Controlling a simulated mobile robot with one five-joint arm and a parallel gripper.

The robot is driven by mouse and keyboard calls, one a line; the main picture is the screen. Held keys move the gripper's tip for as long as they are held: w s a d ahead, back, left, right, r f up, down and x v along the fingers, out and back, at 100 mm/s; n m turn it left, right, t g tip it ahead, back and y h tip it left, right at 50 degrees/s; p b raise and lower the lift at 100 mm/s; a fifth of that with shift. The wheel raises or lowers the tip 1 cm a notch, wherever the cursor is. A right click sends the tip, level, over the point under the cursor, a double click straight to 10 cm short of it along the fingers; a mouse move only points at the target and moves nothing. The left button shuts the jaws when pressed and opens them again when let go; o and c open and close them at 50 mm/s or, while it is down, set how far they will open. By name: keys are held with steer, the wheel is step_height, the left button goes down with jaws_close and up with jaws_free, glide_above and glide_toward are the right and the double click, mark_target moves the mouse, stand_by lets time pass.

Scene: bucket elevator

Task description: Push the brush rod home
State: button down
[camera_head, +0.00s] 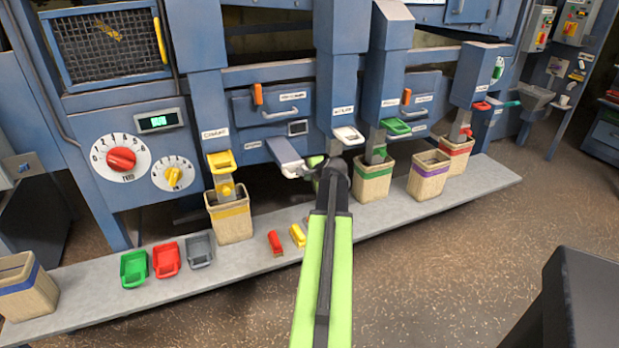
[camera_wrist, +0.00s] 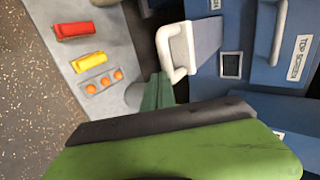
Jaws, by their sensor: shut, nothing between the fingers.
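A grey-blue bar (camera_head: 286,150) with a white loop handle sticks out from the machine front, below the middle drawer. No label on it is readable, so I cannot be sure it is the brush rod. In the wrist view the same bar (camera_wrist: 205,45) and its handle show large at top centre. My gripper (camera_head: 316,162) is just right of the handle in the head view. In the wrist view my gripper (camera_wrist: 157,92) shows as narrow green fingers close by the handle's end. It is shut and empty. I cannot tell whether it touches the handle.
A grey bench (camera_head: 380,211) runs along the machine, holding a yellow-banded bucket (camera_head: 231,222), other banded buckets and several small trays. A red scoop (camera_head: 275,242) and a yellow scoop (camera_head: 297,235) lie near my arm. A white chute lip (camera_head: 348,135) is close right of my gripper.

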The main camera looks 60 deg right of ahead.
mark_target(288, 147)
steer(key=w+d, duration=0.4)
steer(key=w, duration=0.2)
steer(key=w+d, duration=0.4)
steer(key=w, duration=0.2)
steer(key=w+d, duration=0.5)
steer(key=w, duration=0.1)
steer(key=shift+w+d+r, duration=0.1)
steer(key=shift+w, duration=0.05)
steer(key=shift+a, duration=0.2)
steer(key=s+a, duration=0.1)
steer(key=s+a+f, duration=0.1)
steer(key=s, duration=0.1)
steer(key=shift+s+b, duration=0.1)
steer(key=shift+b, duration=0.2)
steer(key=p+v, duration=0.6)
steer(key=v, duration=0.4)
steer(key=shift+s+r, duration=0.1)
steer(key=shift+s, duration=0.15)
